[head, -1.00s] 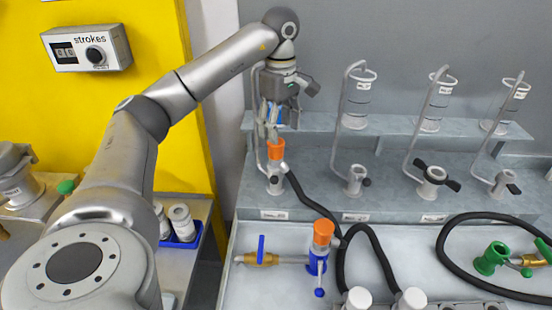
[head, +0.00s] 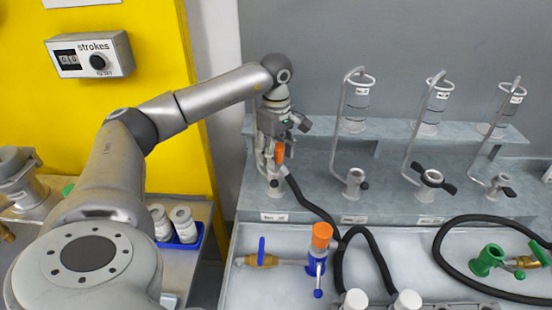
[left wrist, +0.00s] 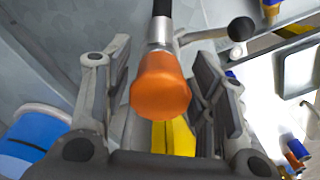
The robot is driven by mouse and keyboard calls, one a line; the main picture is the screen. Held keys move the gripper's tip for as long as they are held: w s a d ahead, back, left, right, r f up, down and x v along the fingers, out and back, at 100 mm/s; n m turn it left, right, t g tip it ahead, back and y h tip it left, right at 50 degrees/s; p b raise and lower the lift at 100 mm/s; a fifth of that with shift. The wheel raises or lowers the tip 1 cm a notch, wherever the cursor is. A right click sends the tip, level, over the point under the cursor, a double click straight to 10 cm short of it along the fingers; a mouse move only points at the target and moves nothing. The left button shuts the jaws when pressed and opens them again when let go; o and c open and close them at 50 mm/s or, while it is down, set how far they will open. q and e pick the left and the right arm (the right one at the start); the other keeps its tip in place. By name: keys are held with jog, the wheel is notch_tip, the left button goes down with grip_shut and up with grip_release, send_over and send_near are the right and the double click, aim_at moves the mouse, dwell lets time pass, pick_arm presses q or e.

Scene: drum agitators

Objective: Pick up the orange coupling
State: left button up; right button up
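The orange coupling (head: 280,152) stands upright in the leftmost holder of the grey rack, with a black hose leading off from that holder. In the left wrist view the orange coupling (left wrist: 160,88) sits between the fingers, with a grey metal collar and black hose beyond it. My left gripper (head: 272,154) is down around the coupling from above. Its fingers (left wrist: 160,95) are on either side, apart, with narrow gaps to the coupling visible. The fingers partly hide the coupling in the head view. My right gripper is not in view.
A blue valve with an orange top (head: 321,236) and brass fitting (head: 262,260) lies on the front tray. A green coupling (head: 487,260) is at the right. Several wire loop holders (head: 353,185) stand to the right. A blue tray (head: 190,240) holds white jars.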

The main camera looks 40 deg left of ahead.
pick_arm(q)
jog(key=c, duration=0.9)
jog(key=shift+c, duration=0.2)
jog(key=shift+r, duration=0.15)
jog(key=shift+w+r+b, duration=0.1)
jog(key=shift+r+b, duration=0.25)
notch_tip(320, 180, up, 2)
jog(key=shift+r+b, duration=0.1)
jog(key=shift+b, duration=0.5)
jog(key=s+d+r, duration=0.9)
jog(key=s+r, duration=0.1)
jog(key=s, duration=0.1)
jog(key=shift+p, duration=0.4)
